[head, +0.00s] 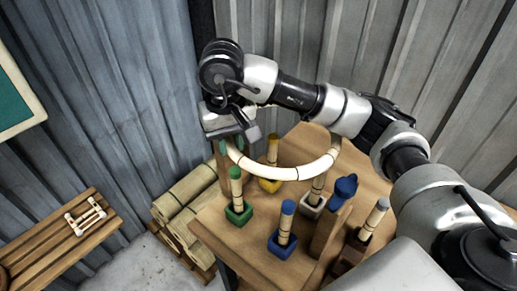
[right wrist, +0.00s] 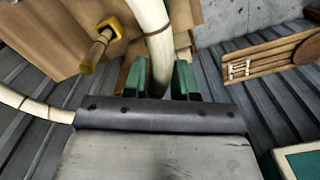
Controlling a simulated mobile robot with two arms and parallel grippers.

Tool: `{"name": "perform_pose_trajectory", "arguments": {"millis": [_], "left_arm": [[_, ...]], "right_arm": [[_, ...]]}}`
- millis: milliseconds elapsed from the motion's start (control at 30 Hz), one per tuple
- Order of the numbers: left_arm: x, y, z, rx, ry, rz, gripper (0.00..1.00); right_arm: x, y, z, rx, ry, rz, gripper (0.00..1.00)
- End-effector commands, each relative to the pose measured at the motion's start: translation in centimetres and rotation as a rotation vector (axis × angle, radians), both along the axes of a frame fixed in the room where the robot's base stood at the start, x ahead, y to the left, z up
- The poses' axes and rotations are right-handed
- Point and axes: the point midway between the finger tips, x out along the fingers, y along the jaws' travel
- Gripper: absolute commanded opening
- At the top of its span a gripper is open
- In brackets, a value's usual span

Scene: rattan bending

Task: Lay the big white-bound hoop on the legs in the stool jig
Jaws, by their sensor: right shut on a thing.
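The big hoop (head: 285,173) is a pale cream ring with thin dark bands. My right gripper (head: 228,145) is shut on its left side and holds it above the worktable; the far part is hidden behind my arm. In the right wrist view the hoop (right wrist: 154,35) passes between the green fingertips (right wrist: 160,80). Below, upright pale legs stand in coloured sockets: a green-topped leg (head: 236,185), a blue-topped leg (head: 287,220), a yellow-topped leg (head: 272,150) and a leg in a grey-white socket (head: 314,203). Contact between hoop and legs cannot be told. My left gripper is not in view.
The wooden worktable (head: 250,260) also bears a blue-knobbed wooden post (head: 345,188) and a pale-topped rod (head: 375,218) at the right. Log bundles (head: 185,205) lie left of the table. A slatted bench (head: 60,235) holds a small frame. Corrugated walls stand behind.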

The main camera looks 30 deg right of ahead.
Motion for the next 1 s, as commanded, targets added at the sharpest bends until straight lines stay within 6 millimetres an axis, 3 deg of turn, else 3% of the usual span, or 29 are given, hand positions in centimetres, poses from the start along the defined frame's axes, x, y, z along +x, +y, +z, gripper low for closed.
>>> {"name": "perform_pose_trajectory", "arguments": {"millis": [100, 300, 600, 900, 933, 1000], "left_arm": [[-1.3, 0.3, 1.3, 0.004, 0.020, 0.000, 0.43], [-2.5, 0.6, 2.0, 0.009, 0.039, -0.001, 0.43], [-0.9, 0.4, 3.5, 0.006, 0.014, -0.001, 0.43], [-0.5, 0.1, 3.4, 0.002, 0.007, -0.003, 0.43], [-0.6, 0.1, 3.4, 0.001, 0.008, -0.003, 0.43], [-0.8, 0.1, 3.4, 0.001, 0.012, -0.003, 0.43]], "right_arm": [[-0.1, 0.0, -2.1, 0.000, 0.007, 0.000, 0.00], [-0.1, 0.0, -4.7, 0.000, 0.002, 0.001, 0.00], [-0.1, 0.0, -8.4, -0.001, 0.003, 0.001, 0.00], [-0.1, 0.0, -8.8, 0.000, -0.001, 0.001, 0.00], [-0.1, 0.0, -8.8, 0.000, 0.000, 0.002, 0.32], [-0.1, 0.0, -8.8, 0.000, 0.000, 0.001, 0.42]]}}
